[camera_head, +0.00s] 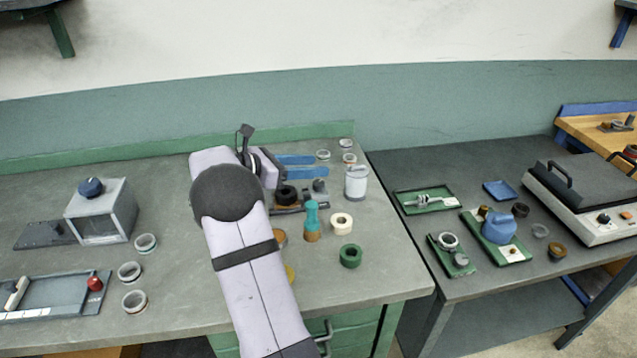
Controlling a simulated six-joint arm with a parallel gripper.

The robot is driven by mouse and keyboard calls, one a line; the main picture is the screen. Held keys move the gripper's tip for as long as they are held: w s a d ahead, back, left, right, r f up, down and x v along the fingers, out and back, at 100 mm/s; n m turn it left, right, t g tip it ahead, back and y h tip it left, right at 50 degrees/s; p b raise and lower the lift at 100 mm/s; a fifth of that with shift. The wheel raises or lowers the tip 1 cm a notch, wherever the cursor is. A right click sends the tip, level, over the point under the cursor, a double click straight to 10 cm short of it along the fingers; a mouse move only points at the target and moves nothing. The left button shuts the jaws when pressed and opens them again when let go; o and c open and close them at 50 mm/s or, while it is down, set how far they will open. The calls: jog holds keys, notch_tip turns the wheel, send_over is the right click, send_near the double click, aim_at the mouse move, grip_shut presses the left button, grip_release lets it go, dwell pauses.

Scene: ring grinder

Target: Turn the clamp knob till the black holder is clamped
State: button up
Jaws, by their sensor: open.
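My arm reaches in from the bottom centre, and its end lies over the back of the left bench. My gripper (312,166) shows as two blue parallel fingers pointing right, spread apart with nothing visible between them. Just in front of the fingers is a black round piece (287,193), seemingly the black holder, on a low dark base. To its right, close to the fingertips, is a small grey knob (319,185), likely the clamp knob. I cannot tell whether the fingers touch it or how tightly the holder sits. My arm hides part of the base's left side.
A teal-topped bottle (311,220), a white ring (341,223), a green ring (350,256) and a pale jar (356,182) stand close by. A grey box (102,210) with a blue knob is at left. The right bench (480,283) holds trays and a lidded machine (585,198).

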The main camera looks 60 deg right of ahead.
aim_at(318, 182)
jog(key=w+f+t, duration=0.1)
jog(key=f, duration=0.1)
jog(key=w+f+n+t, duration=0.1)
jog(key=f, duration=0.2)
jog(key=w+f+n+t, duration=0.1)
jog(key=f, duration=0.1)
jog(key=shift+a+f+t, duration=0.15)
jog(key=shift+t, duration=0.15)
jog(key=shift+p+x, duration=0.9)
jog(key=shift+x, duration=2.75)
jog(key=c, duration=1.1)
